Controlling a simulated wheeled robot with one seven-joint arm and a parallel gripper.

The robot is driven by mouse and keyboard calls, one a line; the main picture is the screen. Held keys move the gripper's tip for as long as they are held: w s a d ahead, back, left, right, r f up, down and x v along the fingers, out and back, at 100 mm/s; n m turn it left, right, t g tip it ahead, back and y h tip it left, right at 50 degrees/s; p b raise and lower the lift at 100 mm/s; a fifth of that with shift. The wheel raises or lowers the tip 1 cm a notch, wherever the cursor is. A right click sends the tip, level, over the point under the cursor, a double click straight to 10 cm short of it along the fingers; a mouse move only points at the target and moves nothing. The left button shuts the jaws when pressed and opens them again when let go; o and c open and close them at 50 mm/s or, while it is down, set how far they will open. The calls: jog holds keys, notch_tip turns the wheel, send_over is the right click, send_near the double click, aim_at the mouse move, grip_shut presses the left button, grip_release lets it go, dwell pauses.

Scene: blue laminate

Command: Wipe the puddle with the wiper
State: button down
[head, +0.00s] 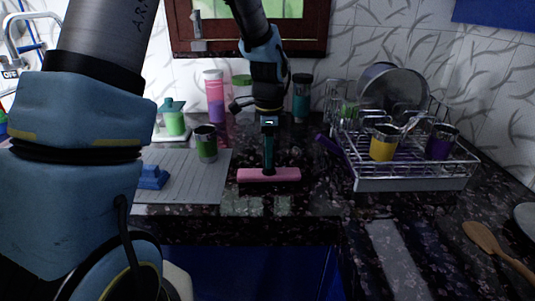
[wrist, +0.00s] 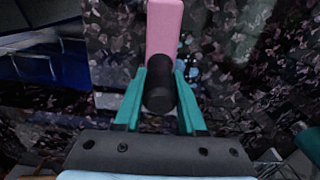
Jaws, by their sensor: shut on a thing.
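The wiper has a pink bar-shaped head (head: 268,175) and a dark handle; it also shows in the wrist view (wrist: 164,28). My gripper (head: 269,150) points down over the counter, with its teal fingers shut on the wiper's dark handle, as the wrist view (wrist: 159,88) shows. The pink head is at or just above the counter near its front edge; I cannot tell whether it touches. No puddle outline is clear. Pale patches (head: 255,205) in front of the wiper may be liquid or reflections.
A grey ribbed mat (head: 212,180) with a blue block (head: 152,177) and a dark green cup (head: 205,143) lies left of the wiper. A dish rack (head: 415,184) with cups stands to the right. Bottles stand behind. A wooden spoon (head: 490,243) lies at far right.

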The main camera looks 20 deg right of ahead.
jog(key=shift+d, duration=0.15)
jog(key=shift+s+d, duration=0.2)
jog(key=shift+d, duration=0.3)
jog(key=shift+w, duration=0.1)
jog(key=shift+w+d+p, duration=0.4)
jog(key=shift+w+p, duration=0.1)
jog(key=shift+w, duration=0.8)
jog(key=shift+w+d+p, duration=0.45)
jog(key=shift+w+p, duration=0.05)
jog(key=shift+w, duration=0.8)
jog(key=shift+w+d+p, duration=0.4)
jog(key=shift+w+p, duration=0.1)
jog(key=shift+w, duration=0.8)
jog(key=shift+s+d, duration=0.3)
jog(key=shift+d, duration=0.5)
